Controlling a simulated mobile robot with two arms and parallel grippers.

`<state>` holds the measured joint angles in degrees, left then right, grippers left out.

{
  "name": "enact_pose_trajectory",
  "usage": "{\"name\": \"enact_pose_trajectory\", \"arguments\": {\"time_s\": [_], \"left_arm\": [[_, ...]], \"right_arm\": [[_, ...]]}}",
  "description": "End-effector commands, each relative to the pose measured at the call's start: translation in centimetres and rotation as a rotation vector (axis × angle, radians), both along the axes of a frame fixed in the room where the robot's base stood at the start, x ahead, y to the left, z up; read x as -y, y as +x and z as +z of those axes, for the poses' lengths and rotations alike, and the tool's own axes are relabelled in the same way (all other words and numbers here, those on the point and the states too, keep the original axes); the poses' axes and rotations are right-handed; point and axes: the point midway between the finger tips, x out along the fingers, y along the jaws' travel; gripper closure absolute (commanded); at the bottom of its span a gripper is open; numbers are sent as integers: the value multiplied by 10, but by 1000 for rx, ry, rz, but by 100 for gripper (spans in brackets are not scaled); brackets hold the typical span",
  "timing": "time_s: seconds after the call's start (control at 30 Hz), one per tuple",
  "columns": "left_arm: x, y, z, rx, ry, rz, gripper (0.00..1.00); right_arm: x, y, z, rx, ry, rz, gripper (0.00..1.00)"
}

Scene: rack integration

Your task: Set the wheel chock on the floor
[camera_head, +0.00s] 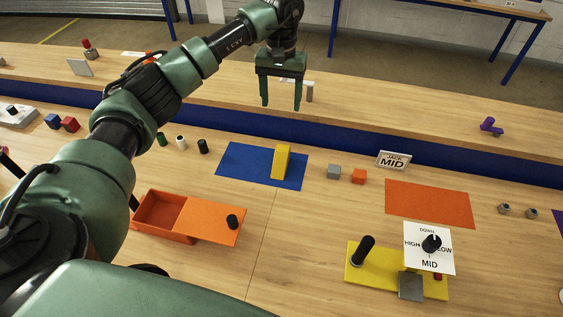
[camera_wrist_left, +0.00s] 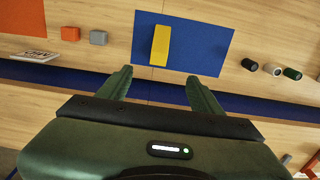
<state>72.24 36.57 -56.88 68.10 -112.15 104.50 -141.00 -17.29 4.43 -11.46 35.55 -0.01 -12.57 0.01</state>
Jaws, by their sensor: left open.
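A yellow wedge-shaped block (camera_head: 283,161), which looks like the wheel chock, stands on a blue mat (camera_head: 243,162) on the near table. In the left wrist view the yellow block (camera_wrist_left: 160,45) lies on the blue mat (camera_wrist_left: 205,50) beyond my fingertips. My left gripper (camera_head: 281,106) is open and empty, with its fingers pointing down. In the head view it appears above and behind the block, over the raised back shelf. Nothing is between the fingers in the left wrist view (camera_wrist_left: 160,80). My right gripper is not in view.
Grey (camera_head: 334,171) and orange (camera_head: 358,176) cubes sit right of the blue mat. An orange sliding-lid box (camera_head: 165,218) is at front left. A yellow lever panel (camera_head: 372,277) is at front right. A bare orange mat (camera_head: 428,203) lies at right.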

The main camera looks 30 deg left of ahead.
Motion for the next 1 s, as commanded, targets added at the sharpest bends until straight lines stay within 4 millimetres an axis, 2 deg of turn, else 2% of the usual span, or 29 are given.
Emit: {"name": "enact_pose_trajectory", "arguments": {"time_s": [0.03,0.13,0.27,0.5,0.6,0.77,1.0], "left_arm": [[0,0,-16,0,0,0,35],[0,0,-33,0,0,0,35],[0,0,-62,-1,0,0,35],[0,0,-131,0,0,0,35],[0,0,-148,0,-1,0,35],[0,0,-158,0,-1,0,35],[0,-1,-179,-3,-1,1,35]], "right_arm": [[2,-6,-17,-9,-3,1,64],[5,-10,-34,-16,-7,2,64],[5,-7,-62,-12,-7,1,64],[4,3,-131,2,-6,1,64],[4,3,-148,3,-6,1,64],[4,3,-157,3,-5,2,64],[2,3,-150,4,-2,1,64]]}}
